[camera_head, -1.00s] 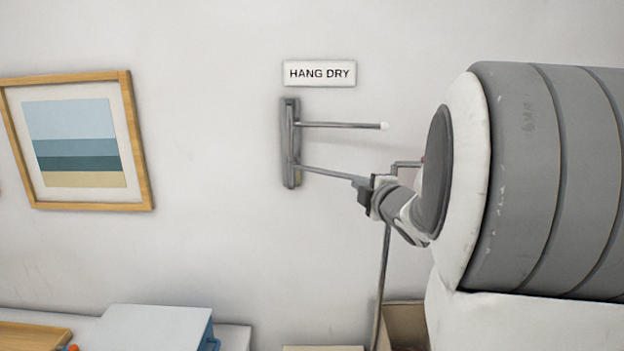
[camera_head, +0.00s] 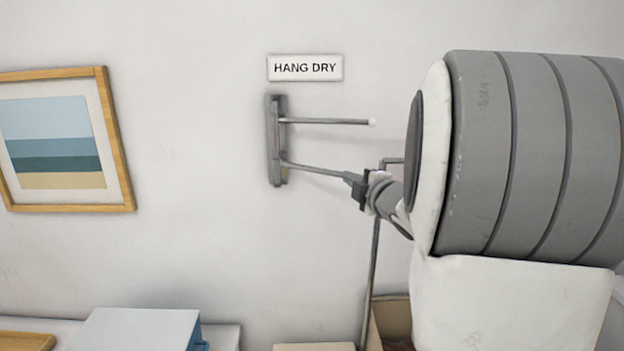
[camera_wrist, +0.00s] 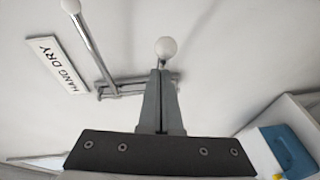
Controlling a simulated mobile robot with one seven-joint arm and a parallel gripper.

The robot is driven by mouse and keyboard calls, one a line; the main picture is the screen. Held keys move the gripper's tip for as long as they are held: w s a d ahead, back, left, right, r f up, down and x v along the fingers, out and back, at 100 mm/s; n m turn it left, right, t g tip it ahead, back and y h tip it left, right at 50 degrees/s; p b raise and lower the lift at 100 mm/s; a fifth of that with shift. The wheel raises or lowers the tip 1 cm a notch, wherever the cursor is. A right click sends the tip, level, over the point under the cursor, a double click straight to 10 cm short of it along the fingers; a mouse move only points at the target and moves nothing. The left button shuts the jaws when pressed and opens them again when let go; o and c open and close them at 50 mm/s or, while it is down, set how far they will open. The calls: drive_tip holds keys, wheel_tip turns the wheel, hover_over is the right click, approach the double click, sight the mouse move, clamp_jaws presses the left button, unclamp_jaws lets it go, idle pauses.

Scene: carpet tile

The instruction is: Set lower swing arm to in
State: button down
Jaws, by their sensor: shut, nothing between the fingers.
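A grey wall bracket (camera_head: 276,140) carries two thin metal swing arms. The upper swing arm (camera_head: 325,121) sticks out to the right and ends in a white ball; it also shows in the wrist view (camera_wrist: 92,45). The lower swing arm (camera_head: 312,168) slopes out to the right, and its outer end meets my gripper (camera_head: 350,177) in the head view. In the wrist view, the white ball (camera_wrist: 166,48) of the lower arm appears just past the tips of my gripper (camera_wrist: 160,73). The fingers are together and empty. Whether they touch the arm is unclear.
A HANG DRY sign (camera_head: 305,68) is above the bracket. A framed picture (camera_head: 118,140) hangs to the left. A thin upright pole (camera_head: 373,270) stands below my gripper. A white and blue box (camera_head: 135,328) is at the lower left. The wall below the bracket is bare.

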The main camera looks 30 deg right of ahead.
drive_tip(key=w+d+n+y+p, duration=0.2)
drive_tip(key=w+d+y, duration=0.2)
drive_tip(key=w+d, duration=0.1)
drive_tip(key=shift+d+n, duration=0.4)
drive_tip(key=shift+d, duration=0.45)
drive_tip(key=shift+s+a, duration=0.1)
drive_tip(key=shift+a, duration=0.05)
